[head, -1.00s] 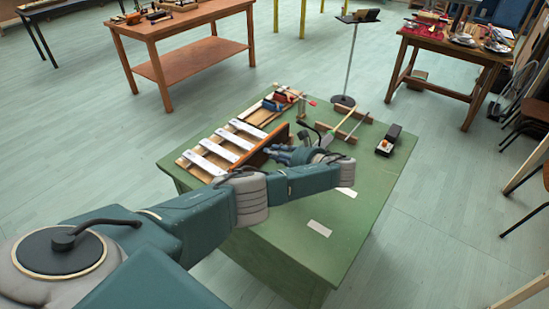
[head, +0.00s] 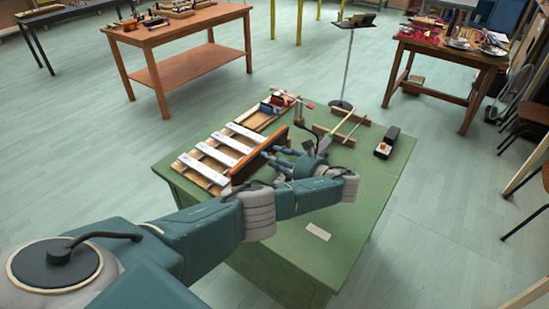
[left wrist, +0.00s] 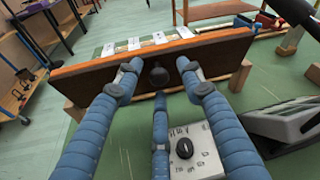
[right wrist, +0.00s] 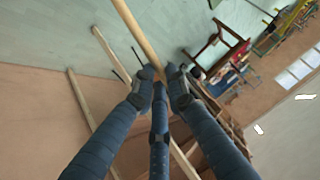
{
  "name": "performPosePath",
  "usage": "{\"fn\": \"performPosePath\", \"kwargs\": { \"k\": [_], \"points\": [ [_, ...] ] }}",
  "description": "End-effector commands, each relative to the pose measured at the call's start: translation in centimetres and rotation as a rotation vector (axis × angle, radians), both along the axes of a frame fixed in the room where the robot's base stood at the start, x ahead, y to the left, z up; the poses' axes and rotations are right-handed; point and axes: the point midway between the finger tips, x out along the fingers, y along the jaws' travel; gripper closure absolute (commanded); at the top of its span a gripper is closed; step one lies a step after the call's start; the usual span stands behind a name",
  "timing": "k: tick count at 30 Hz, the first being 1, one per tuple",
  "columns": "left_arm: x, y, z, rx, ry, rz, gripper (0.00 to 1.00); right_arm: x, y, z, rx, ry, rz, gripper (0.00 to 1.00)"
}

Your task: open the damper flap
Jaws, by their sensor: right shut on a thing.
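The damper flap (head: 256,158) is a dark brown board with an orange top edge. It stands tilted beside the white bars on the green table, and a round black knob (left wrist: 159,76) sits on its face. My left gripper (head: 275,160) is in front of the flap. In the left wrist view its three fingers (left wrist: 158,85) are spread around the knob, open, with contact not clear. My right gripper (right wrist: 160,82) is shut on a pale wooden stick (right wrist: 138,35) in the right wrist view. It does not show in the head view.
White metal bars (head: 218,152) on a wooden frame lie behind the flap. A small box with a black knob (left wrist: 194,150) lies below the left fingers. A stick on wooden rests (head: 345,127) and a black box (head: 387,142) lie to the right. The table's near right is mostly clear.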

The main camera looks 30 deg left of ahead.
Motion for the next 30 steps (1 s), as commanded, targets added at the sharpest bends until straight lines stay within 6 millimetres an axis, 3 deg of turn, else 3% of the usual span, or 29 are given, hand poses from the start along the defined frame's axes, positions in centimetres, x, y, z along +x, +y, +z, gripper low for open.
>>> {"fn": "performPosePath", "kwargs": {
  "k": [10,24,30],
  "points": [
    [-0.2,-0.7,0.1,-0.001,0.001,0.000,0.61,0.0,0.0,0.0,0.000,0.000,0.000,1.00],
    [-1.7,-9.5,2.2,-0.003,0.001,-0.001,0.61,0.0,0.0,0.0,0.000,0.000,0.000,1.00],
    [-2.1,-11.3,2.7,0.000,0.001,0.000,0.61,0.0,0.0,0.0,0.000,0.000,0.000,1.00]
  ]
}}
